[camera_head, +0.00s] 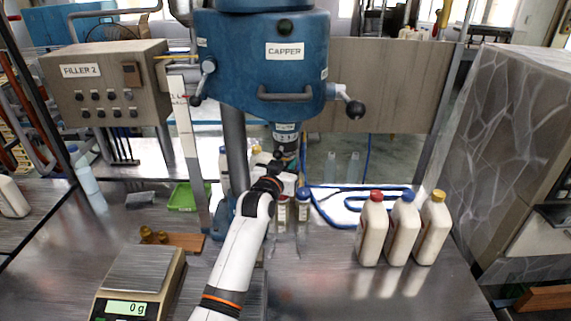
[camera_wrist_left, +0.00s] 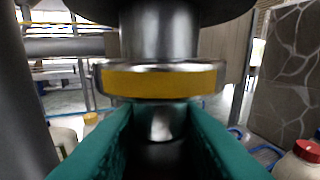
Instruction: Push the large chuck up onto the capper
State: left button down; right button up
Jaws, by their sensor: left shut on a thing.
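The blue capper (camera_head: 262,65) stands at the back centre, with its spindle pointing down. My left gripper (camera_head: 286,160) is raised just under that spindle. In the left wrist view my teal fingers (camera_wrist_left: 160,112) are shut on the lower part of a metal chuck with a yellow band (camera_wrist_left: 160,80). The chuck is upright, and its shiny neck runs up to the dark underside of the capper. I cannot tell whether it is fully seated. In the head view the chuck is mostly hidden by my gripper. My right gripper is out of view.
Three cream bottles with red (camera_head: 374,196), blue (camera_head: 407,196) and yellow (camera_head: 438,196) caps stand at the right. More bottles stand behind my left arm. A scale (camera_head: 140,282) reading 0 g and a green tray (camera_head: 184,198) are at the left. The front right table is clear.

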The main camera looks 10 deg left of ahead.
pick_arm(q)
jog(key=c, duration=1)
grip_release()
jog(key=shift+f, duration=0.1)
jog(key=shift+c, duration=0.2)
jog(key=shift+s, duration=0.2)
